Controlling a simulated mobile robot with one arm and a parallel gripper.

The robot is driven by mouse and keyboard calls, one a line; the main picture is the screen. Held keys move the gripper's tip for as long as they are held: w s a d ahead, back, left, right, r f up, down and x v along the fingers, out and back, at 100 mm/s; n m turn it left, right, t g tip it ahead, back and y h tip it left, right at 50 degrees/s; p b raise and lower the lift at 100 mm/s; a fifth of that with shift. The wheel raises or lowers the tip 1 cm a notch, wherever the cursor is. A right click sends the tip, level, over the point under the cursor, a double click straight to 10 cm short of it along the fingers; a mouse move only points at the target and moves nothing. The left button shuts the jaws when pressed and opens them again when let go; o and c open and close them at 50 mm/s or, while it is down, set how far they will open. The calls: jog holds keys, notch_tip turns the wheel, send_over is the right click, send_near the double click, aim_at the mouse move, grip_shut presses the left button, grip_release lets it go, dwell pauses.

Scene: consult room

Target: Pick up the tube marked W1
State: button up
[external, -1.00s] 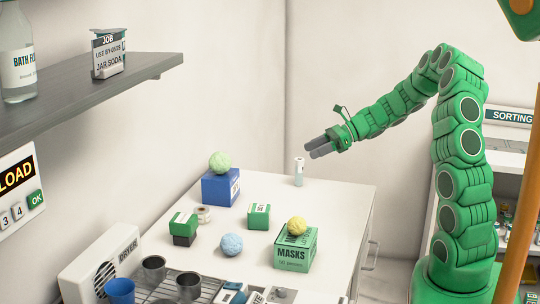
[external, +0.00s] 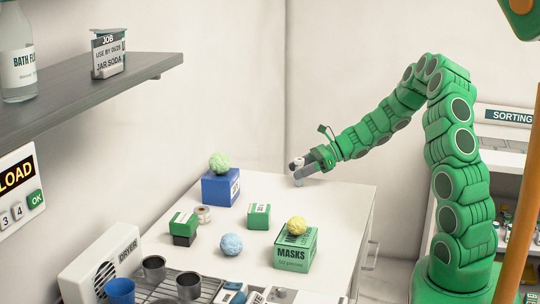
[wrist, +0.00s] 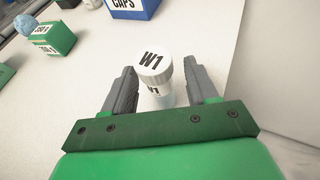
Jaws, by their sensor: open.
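The white tube marked W1 (wrist: 155,66) stands upright on the white table near its back edge. In the wrist view its cap and side label both read W1. My gripper (wrist: 160,88) is open, with one grey finger on each side of the tube and a visible gap at both. In the external view my gripper (external: 297,169) is low at the tube (external: 298,181) and hides much of it.
A blue box (external: 219,187) with a green ball (external: 219,163) on top stands left of the tube. Green boxes, a roll, a blue ball (external: 231,244) and the masks box (external: 295,250) are nearer the front. The wall is close behind the tube.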

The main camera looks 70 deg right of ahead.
jog(key=shift+x, duration=1.15)
jog(key=c, duration=1)
jog(key=shift+r, duration=0.1)
jog(key=shift+c, duration=0.2)
